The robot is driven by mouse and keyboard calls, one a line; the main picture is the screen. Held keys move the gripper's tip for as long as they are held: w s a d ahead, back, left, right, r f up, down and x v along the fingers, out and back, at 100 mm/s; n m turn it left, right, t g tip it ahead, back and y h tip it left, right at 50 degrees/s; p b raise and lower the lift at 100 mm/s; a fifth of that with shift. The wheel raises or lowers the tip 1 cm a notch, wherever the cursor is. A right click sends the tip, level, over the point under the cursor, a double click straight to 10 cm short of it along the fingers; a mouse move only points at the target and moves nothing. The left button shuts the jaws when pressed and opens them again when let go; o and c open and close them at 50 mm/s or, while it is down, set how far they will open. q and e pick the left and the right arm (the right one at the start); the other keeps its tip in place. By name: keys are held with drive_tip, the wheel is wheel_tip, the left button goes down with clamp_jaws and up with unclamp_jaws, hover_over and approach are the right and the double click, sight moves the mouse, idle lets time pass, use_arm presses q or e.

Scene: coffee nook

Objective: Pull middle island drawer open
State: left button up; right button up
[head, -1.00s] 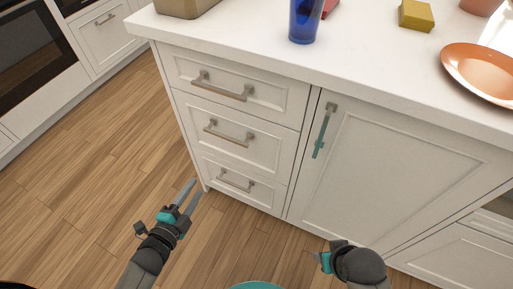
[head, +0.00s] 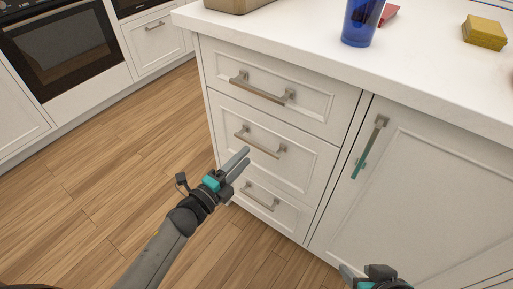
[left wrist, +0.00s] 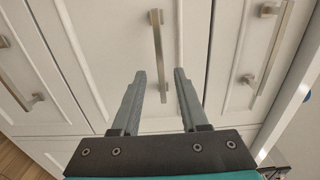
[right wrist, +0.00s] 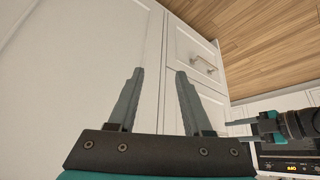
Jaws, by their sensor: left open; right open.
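The middle island drawer (head: 225,120) is closed, flush in the white island front. Its grey bar handle (head: 262,146) shows in the head view just above my left fingertips. My left gripper (head: 244,157) is open and empty, pointing at the drawer front. In the left wrist view the middle handle (left wrist: 158,55) lies ahead of the gap between the fingers, apart from both. My right gripper (right wrist: 158,73) is open and empty, facing the white cabinet door; in the head view it is mostly cut off at the bottom edge.
The top drawer handle (head: 262,88) and bottom drawer handle (head: 260,197) are above and below. A door handle (head: 370,147) is to the right. The countertop (head: 290,40) holds a blue cup (head: 362,20) and a yellow box (head: 484,32). Wooden floor (head: 120,150) is clear to the left.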

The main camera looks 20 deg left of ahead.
sight(255, 146)
use_arm(q)
drive_tip(key=b+x, duration=0.1)
drive_tip(key=x, duration=0.2)
drive_tip(key=shift+w+d, duration=0.15)
drive_tip(key=shift+w, duration=0.2)
drive_tip(key=shift+b+x, duration=0.45)
drive_tip(key=shift+x, duration=0.95)
use_arm(e)
drive_tip(key=shift+w+a+f+t+y, duration=0.1)
drive_tip(key=shift+w+a+t+y, duration=0.25)
drive_tip(key=shift+w+a+t, duration=0.35)
drive_tip(key=shift+w+a+r+t+y, duration=0.1)
drive_tip(key=shift+w+a+t+y, duration=0.35)
drive_tip(key=shift+a, duration=0.4)
drive_tip(key=shift+w+a+f+t+y, duration=0.1)
drive_tip(key=shift+w+a+t+y, duration=0.2)
drive_tip(key=shift+w+a+t, duration=0.3)
drive_tip(key=shift+s+a, duration=0.1)
drive_tip(key=shift+a, duration=0.05)
use_arm(q)
clamp_jaws()
